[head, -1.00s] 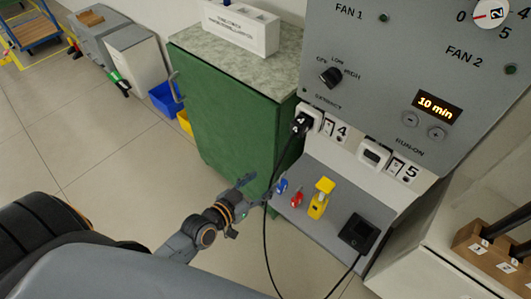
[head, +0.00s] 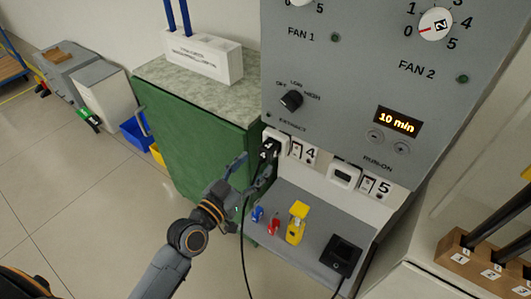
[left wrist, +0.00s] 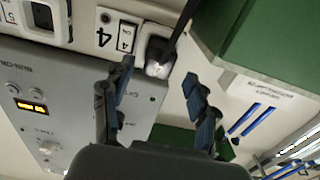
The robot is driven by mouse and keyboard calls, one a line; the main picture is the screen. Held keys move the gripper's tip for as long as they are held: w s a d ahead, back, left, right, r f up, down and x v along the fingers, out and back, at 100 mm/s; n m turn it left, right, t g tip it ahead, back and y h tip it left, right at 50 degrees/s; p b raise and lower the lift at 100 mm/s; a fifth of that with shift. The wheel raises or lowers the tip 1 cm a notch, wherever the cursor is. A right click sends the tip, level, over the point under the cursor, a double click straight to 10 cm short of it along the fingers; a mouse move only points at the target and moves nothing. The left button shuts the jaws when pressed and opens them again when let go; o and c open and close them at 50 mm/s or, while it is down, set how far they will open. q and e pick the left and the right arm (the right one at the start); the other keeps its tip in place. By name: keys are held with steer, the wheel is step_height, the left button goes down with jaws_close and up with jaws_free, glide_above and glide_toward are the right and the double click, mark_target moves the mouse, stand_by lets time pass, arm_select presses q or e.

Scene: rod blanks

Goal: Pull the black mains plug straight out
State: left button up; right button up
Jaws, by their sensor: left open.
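The black mains plug (head: 268,151) sits in the white socket (head: 281,137) numbered 4, on the front of the grey panel. Its black cable (head: 243,235) hangs down from it. My left gripper (head: 253,169) is open and empty, just in front of and below the plug. In the left wrist view the plug (left wrist: 157,66) shows beyond the gap between the two spread blue-padded fingers (left wrist: 158,82), with its cable running up and to the right. No contact between fingers and plug is visible. My right gripper is out of view.
Socket 5 (head: 344,175) is to the right of socket 4. Below, a grey shelf holds a blue (head: 257,214), a red (head: 274,226) and a yellow item (head: 297,222), and a black box (head: 341,254). A green cabinet (head: 190,140) stands close on the left.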

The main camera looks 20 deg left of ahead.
mark_target(263, 156)
arm_select(q)
steer(key=shift+p+x, duration=0.3)
steer(key=shift+x, duration=2.65)
jaws_close()
steer(key=shift+s+a, duration=0.1)
steer(key=shift+s, duration=0.1)
steer(key=shift+s+a+p, duration=0.25)
steer(key=shift+s+p, duration=0.1)
steer(key=shift+s, duration=0.2)
steer(key=shift+v, duration=0.85)
steer(key=shift+p+v, duration=0.3)
steer(key=shift+v, duration=0.6)
